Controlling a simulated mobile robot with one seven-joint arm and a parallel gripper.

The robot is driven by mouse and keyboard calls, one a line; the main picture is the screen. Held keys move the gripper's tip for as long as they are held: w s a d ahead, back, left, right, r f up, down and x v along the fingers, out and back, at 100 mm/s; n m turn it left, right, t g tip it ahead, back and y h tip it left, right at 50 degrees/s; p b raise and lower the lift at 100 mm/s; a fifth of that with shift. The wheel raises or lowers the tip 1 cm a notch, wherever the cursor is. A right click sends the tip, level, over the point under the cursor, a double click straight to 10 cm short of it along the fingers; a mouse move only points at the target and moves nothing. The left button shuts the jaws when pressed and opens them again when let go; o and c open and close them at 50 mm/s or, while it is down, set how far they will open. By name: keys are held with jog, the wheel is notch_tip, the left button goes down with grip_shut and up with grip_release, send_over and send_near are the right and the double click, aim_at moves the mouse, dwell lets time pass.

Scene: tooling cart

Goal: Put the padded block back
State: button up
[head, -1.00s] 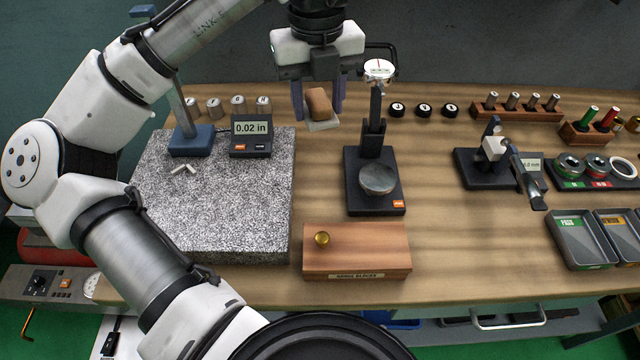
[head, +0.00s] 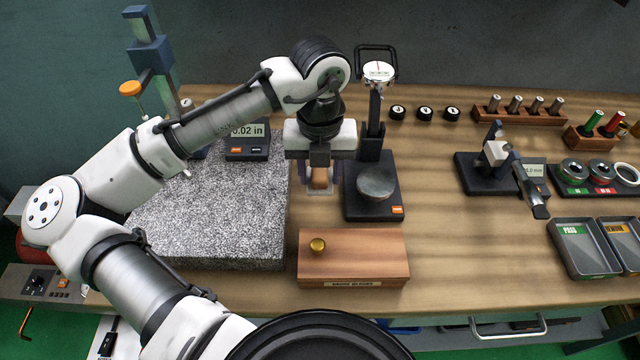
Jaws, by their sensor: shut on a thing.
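The padded block (head: 320,178) is brown on top with a pale pad along its lower edge. It sits between the fingers of my gripper (head: 321,182), which is shut on it. The gripper points down over the strip between the granite plate (head: 215,205) and the dial gauge stand (head: 373,190). The fingers hide the block's sides. I cannot tell whether the pad touches the table.
A digital readout (head: 247,140) stands on the granite plate's back edge, partly behind my arm. A clamped gauge (head: 497,165) and grey trays (head: 583,247) stand to the right.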

aim_at(320, 199)
jog(key=shift+f, duration=2.35)
jog(key=shift+f, duration=0.1)
jog(key=o, duration=0.7)
jog(key=shift+c, duration=0.2)
notch_tip(320, 199, up, 12)
jog(key=shift+r+b, duration=0.1)
jog(key=shift+b, duration=0.45)
